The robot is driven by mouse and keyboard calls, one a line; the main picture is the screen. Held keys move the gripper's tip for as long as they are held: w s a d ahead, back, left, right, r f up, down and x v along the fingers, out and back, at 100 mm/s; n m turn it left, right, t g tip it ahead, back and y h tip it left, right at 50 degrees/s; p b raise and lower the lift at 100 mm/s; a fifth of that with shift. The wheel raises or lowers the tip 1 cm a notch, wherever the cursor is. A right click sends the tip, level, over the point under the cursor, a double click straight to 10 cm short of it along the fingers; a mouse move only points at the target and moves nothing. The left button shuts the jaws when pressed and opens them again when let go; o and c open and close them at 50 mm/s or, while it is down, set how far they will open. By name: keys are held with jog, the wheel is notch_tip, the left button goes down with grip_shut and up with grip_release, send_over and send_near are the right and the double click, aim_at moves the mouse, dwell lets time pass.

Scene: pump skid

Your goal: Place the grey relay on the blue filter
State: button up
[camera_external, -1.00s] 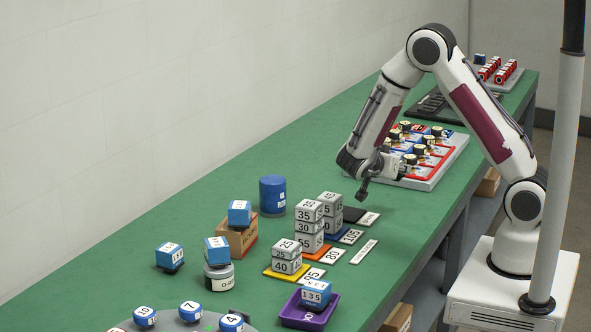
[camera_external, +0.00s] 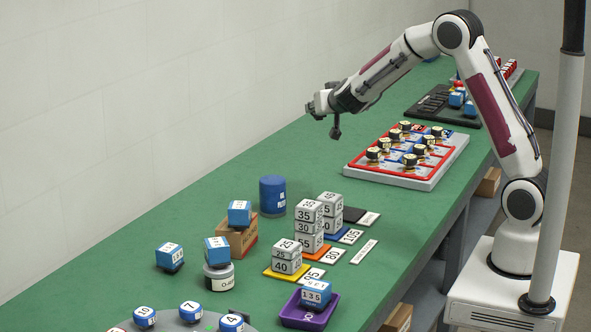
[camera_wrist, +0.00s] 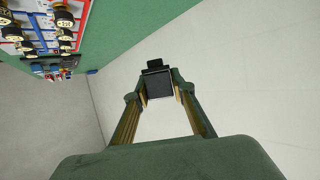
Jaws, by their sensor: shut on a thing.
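My gripper (camera_external: 335,128) hangs below the wrist, high above the green bench, left of the red-framed tray. In the wrist view my gripper (camera_wrist: 158,86) is shut on a dark grey block (camera_wrist: 157,83) with a black tab, which I take to be the grey relay. In the external view the relay is too small and dark to tell from the fingers. A blue cylinder (camera_external: 272,195), which looks like the blue filter, stands upright on the bench, below and left of my gripper in the picture. Its top looks bare.
The tray of black-capped parts (camera_external: 405,155) lies right of my gripper. Near the cylinder are a cardboard box (camera_external: 237,240) with a blue block on it and stacks of numbered grey blocks (camera_external: 309,228). The bench between tray and cylinder is clear. A wall runs along the left.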

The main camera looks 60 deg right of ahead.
jog(key=w+a+r+n+t+y, duration=0.2)
jog(key=w+a+n+y, duration=0.1)
jog(key=w, duration=0.1)
jog(key=n+t+y, duration=0.2)
jog(key=n+y, duration=0.4)
jog(key=y, duration=0.1)
send_over(273, 179)
notch_tip(273, 179, down, 5)
dwell(0.8)
jog(key=shift+f, duration=0.15)
dwell(0.4)
jog(key=shift+f, duration=3)
jog(key=shift+f, duration=0.15)
jog(key=shift+f, duration=1.75)
